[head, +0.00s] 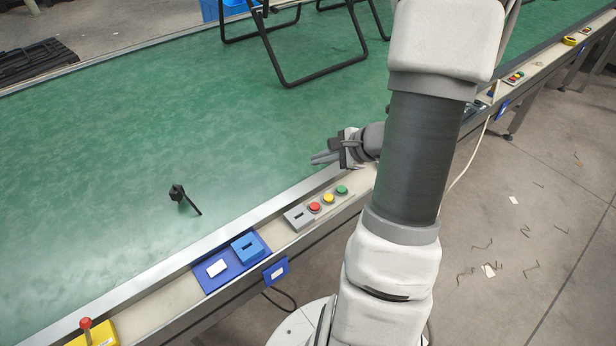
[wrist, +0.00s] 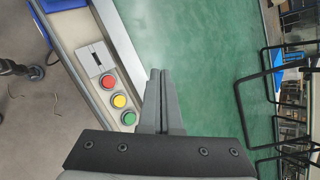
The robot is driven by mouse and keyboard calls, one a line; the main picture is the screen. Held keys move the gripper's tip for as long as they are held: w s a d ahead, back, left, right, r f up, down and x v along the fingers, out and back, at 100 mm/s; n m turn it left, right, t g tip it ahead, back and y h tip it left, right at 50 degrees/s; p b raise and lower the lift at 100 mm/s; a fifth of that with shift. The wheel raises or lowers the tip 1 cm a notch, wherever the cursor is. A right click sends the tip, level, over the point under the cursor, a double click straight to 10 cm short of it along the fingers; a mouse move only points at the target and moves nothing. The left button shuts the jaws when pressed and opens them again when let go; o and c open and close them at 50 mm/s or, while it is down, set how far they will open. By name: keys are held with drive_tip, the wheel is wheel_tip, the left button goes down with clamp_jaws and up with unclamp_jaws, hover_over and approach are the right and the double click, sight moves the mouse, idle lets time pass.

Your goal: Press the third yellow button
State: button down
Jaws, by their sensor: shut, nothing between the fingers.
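A row of three round buttons sits on the cream side ledge of the conveyor: red (head: 315,207), yellow (head: 328,198) and green (head: 342,190). In the wrist view the yellow button (wrist: 119,101) lies between the red (wrist: 108,81) and green (wrist: 128,118) ones, left of my fingers. My gripper (head: 315,159) is shut and empty, with its fingers over the green belt side, apart from the buttons. Its closed fingers also show in the wrist view (wrist: 160,75). Another button panel (head: 515,77) lies farther along the ledge; its small buttons are hard to make out.
A metal rail runs between the ledge and the green belt (head: 110,180). A grey slotted box (head: 299,217) adjoins the red button. A blue plate (head: 225,273) is nearer. A small black part (head: 177,192) and black folding frame (head: 300,80) are on the belt.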

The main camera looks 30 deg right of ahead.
drive_tip(key=d+f+m, duration=0.1)
drive_tip(key=d, duration=0.1)
drive_tip(key=s+d+f+m+h, duration=0.1)
drive_tip(key=f, duration=0.1)
drive_tip(key=shift+s+d, duration=0.15)
drive_tip(key=shift+d, duration=0.25)
drive_tip(key=b, duration=0.6)
hover_over(332, 199)
wheel_tip(332, 199, down, 7)
drive_tip(key=shift+f, duration=0.2)
drive_tip(key=shift+f+b, duration=0.6)
drive_tip(key=shift+f, duration=0.1)
idle(1.0)
drive_tip(key=shift+f+b, duration=0.4)
drive_tip(key=shift+b, duration=0.3)
